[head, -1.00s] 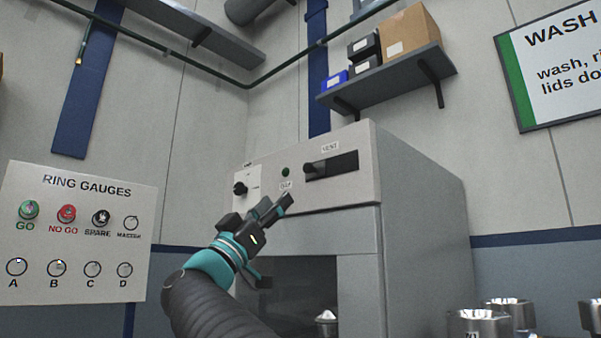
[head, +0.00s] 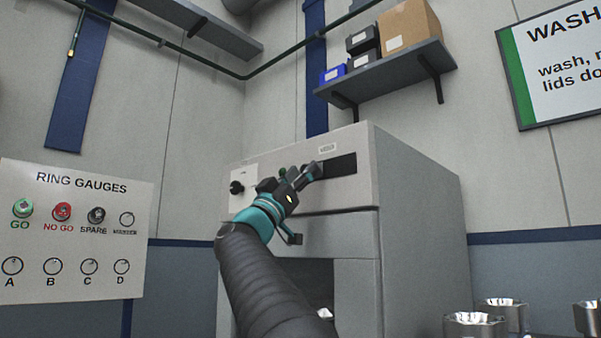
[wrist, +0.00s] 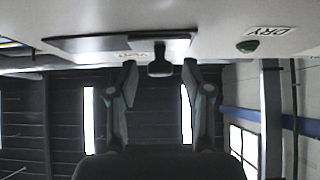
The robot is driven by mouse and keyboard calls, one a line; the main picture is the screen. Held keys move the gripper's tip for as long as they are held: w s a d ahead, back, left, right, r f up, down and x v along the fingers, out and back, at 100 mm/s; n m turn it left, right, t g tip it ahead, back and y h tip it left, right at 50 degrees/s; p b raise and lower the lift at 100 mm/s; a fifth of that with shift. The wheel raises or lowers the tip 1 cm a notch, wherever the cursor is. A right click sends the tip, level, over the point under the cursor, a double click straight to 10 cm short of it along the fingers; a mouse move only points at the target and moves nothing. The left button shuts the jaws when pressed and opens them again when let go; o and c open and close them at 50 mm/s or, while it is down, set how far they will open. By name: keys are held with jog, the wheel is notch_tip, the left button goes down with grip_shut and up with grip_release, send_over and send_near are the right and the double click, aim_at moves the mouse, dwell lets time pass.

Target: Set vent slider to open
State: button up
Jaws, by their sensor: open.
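The vent slider is a dark slot (head: 343,165) under a small label on the front of the grey cabinet (head: 415,220). In the wrist view, which looks upside down, its dark knob (wrist: 160,64) stands out from the slot (wrist: 85,43). The long free stretch of slot lies to the knob's left there, so the knob is near the slot's left end in the head view. My gripper (head: 308,171) is up at that end and mostly covers the knob. In the wrist view my gripper (wrist: 160,72) is open, one finger on each side of the knob, with gaps visible.
A dark rotary knob (head: 236,187) is on the panel to the left. A green button (wrist: 247,46) by the DRY label is near my gripper. A shelf with boxes (head: 390,68) hangs above. Metal cups (head: 474,326) stand at lower right.

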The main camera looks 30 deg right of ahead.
aim_at(329, 167)
grip_shut()
jog(key=s+d, duration=0.1)
jog(key=s, duration=0.1)
jog(key=s+b, duration=0.1)
jog(key=s, duration=0.2)
jog(key=s+d+b, duration=0.1)
jog(key=s, duration=0.1)
jog(key=shift+s+d, duration=0.15)
jog(key=shift+d, duration=0.15)
grip_release()
jog(key=shift+s, duration=0.15)
